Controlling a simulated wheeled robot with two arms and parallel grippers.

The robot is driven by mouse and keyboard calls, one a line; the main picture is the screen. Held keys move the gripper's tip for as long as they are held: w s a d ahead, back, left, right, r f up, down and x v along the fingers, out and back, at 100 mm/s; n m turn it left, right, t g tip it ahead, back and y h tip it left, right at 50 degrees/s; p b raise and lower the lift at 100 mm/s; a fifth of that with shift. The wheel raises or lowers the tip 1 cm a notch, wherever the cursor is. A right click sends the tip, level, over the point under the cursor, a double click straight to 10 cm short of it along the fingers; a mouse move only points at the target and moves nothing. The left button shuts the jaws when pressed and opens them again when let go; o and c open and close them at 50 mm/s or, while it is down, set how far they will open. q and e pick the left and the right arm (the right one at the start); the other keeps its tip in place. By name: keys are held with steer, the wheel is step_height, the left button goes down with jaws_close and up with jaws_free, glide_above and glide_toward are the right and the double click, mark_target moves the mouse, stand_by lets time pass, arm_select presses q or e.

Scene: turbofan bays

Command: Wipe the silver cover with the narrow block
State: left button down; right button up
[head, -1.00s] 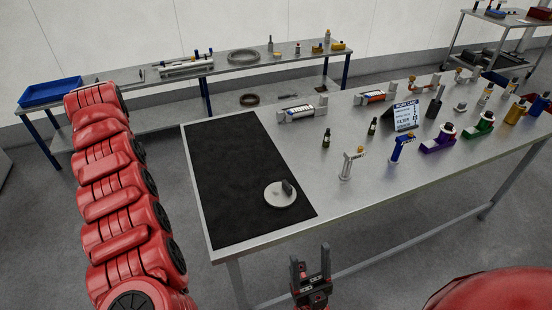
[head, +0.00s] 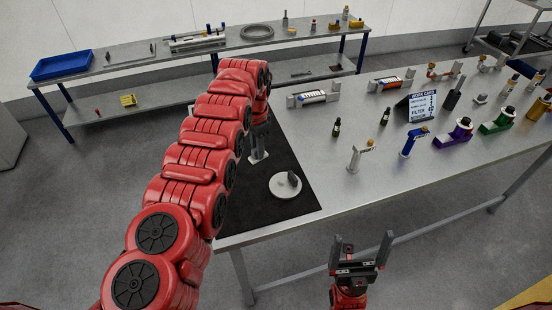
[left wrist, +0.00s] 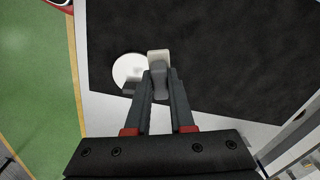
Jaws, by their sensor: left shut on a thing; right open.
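The silver cover (head: 283,187) is a pale round disc with a dark upright knob, lying on the black mat (head: 240,210); it also shows in the left wrist view (left wrist: 122,70). My left gripper (head: 259,138) is over the mat, behind and left of the cover in the head view. It is shut on the narrow block (left wrist: 158,57), which has a pale end and a grey body. The block also shows below the fingers in the head view (head: 258,157). Whether it touches the mat is unclear. My right gripper (head: 362,250) is open and empty in front of the table edge.
The metal table (head: 340,195) carries bottles (head: 336,127), a white-handled tool (head: 357,158), a blue one (head: 413,142), and a work card (head: 422,105) right of the mat. A rear bench holds a blue tray (head: 62,65). The mat's near part is clear.

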arm_select(q)
steer(key=d+f+m, duration=0.2)
steer(key=m+b, duration=0.2)
steer(key=b, duration=0.1)
glide_above(276, 185)
steer(key=shift+f, duration=3.55)
steer(key=shift+a+f+b, duration=0.1)
steer(key=shift+f+b, duration=0.85)
steer(key=shift+f, duration=0.1)
steer(key=shift+r, duration=0.2)
